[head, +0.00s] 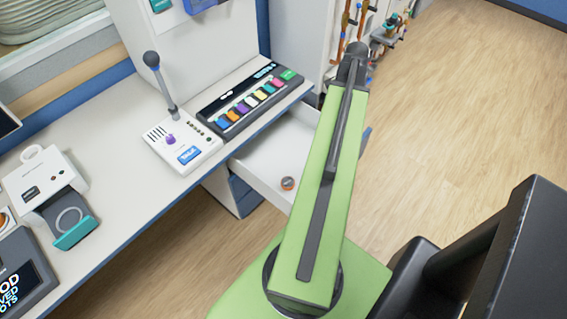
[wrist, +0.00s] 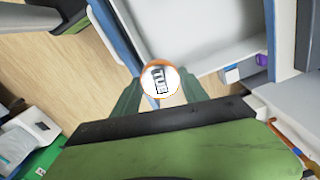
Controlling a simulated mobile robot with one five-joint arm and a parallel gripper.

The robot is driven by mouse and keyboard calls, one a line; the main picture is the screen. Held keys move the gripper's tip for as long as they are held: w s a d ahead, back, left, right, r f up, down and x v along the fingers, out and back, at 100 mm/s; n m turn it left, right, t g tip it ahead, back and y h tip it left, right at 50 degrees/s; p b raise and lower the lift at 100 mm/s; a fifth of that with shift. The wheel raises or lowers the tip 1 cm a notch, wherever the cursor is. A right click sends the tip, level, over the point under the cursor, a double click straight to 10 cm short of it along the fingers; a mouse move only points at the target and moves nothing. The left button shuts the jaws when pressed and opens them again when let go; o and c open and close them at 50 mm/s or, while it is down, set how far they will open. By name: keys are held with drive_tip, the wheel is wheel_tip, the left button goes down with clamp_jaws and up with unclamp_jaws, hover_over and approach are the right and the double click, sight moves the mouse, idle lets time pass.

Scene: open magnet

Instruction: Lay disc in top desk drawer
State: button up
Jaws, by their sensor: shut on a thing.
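In the wrist view, my gripper (wrist: 161,92) is shut on the disc (wrist: 160,82), a round piece with an orange rim and a white face with dark print. The open desk drawer (wrist: 195,25) is beyond the disc, which overlaps the drawer's near front corner in the picture. The drawer also shows in the head view, pulled out from under the desk (head: 265,150), with a white interior. My arm hides my gripper and part of the drawer in the head view.
On the desk stand a microphone console (head: 185,143) and a board of coloured keys (head: 248,100), above the drawer. A white device (head: 40,180) is at the left. A rack (head: 385,35) stands behind my arm. Wooden floor (head: 460,110) is clear at the right.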

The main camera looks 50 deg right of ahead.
drive_tip(key=w+a+f+n+b, duration=0.1)
drive_tip(key=w+a+f+b, duration=0.1)
drive_tip(key=f+b, duration=0.4)
drive_tip(key=w+a+f+n+b, duration=0.1)
drive_tip(key=w+a+f+b, duration=0.1)
drive_tip(key=w+f+b, duration=0.2)
wheel_tip(320, 180, down, 7)
drive_tip(key=b, duration=0.3)
drive_tip(key=shift+w+a, duration=0.15)
drive_tip(key=shift+w, duration=0.15)
wheel_tip(320, 180, down, 10)
drive_tip(key=b, duration=1)
drive_tip(key=shift+f, duration=0.1)
drive_tip(key=shift+r, duration=0.25)
drive_tip(key=shift+f, duration=0.2)
drive_tip(key=o, duration=1.5)
drive_tip(key=shift+o, duration=0.2)
drive_tip(key=shift+r, duration=0.15)
wheel_tip(320, 180, up, 12)
drive_tip(key=p, duration=1.2)
